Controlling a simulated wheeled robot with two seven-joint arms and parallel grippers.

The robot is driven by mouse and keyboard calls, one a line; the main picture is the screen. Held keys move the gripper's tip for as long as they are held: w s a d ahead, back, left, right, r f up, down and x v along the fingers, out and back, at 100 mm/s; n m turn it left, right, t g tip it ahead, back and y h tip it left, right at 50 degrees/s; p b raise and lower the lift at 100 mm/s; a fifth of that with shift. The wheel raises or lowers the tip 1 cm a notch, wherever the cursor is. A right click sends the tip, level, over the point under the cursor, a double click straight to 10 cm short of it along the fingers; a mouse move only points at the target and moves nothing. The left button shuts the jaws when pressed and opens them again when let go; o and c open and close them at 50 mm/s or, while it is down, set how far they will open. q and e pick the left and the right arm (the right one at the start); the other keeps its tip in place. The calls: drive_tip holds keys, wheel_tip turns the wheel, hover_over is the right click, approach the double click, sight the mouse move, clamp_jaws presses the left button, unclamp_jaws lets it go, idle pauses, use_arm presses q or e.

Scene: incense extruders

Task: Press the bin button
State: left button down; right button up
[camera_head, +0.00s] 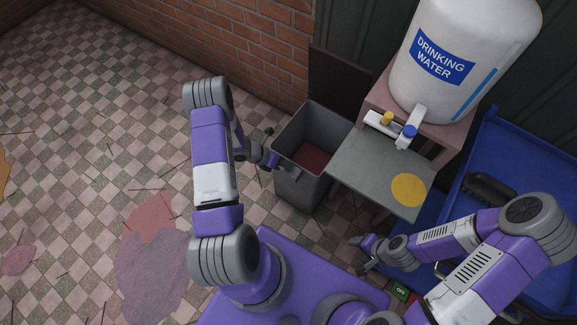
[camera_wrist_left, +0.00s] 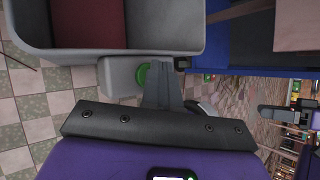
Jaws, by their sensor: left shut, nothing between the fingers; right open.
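The grey bin (camera_head: 298,187) stands by the brick wall with its dark lid (camera_head: 338,82) raised and a dark red bottom inside. In the left wrist view the bin (camera_wrist_left: 185,38) fills the upper left. Below its rim a green round button (camera_wrist_left: 142,76) sits on a grey box. My left gripper (camera_head: 290,169) is shut and empty at the bin's front. In the left wrist view its fingertips (camera_wrist_left: 163,66) overlap the button's right edge; whether they touch it I cannot tell. My right gripper (camera_head: 364,254) is open and empty, low at the right.
A grey table (camera_head: 365,168) with a yellow disc (camera_head: 409,190) stands right of the bin. A drinking water tank (camera_head: 470,40) with taps is behind it. A blue cart (camera_head: 530,165) is at the right. The tiled floor at the left is mostly free, with stains and sticks.

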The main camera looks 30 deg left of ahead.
use_arm(q)
drive_tip(key=shift+r+p, duration=0.65)
drive_tip(key=shift+r, duration=0.25)
wheel_tip(320, 180, up, 5)
drive_tip(key=p, duration=0.4)
